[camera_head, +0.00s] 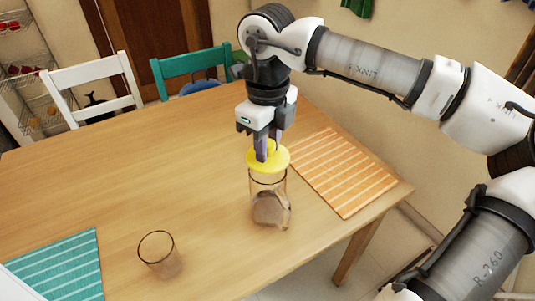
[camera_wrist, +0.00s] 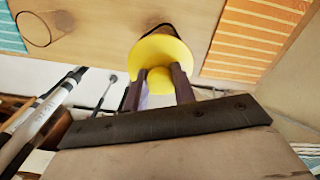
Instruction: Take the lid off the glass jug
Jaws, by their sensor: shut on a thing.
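The glass jug (camera_head: 270,205) stands upright on the wooden table, clear-walled with something brownish in its lower part. The yellow round lid (camera_head: 279,160) is at the jug's mouth; I cannot tell whether it rests on the rim or is slightly above it. My gripper (camera_head: 267,153) points down from above and is shut on the lid's knob. In the wrist view, the two dark fingers of my gripper (camera_wrist: 156,82) flank the yellow knob, with the lid (camera_wrist: 158,48) beyond them. The lid hides most of the jug there.
An empty drinking glass (camera_head: 160,254) stands at the front left. An orange striped mat (camera_head: 343,173) lies right of the jug, and a teal striped mat (camera_head: 62,265) lies at the front left. A white chair (camera_head: 92,92) and a teal chair (camera_head: 190,63) stand behind the table (camera_head: 150,170). The table's middle left is clear.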

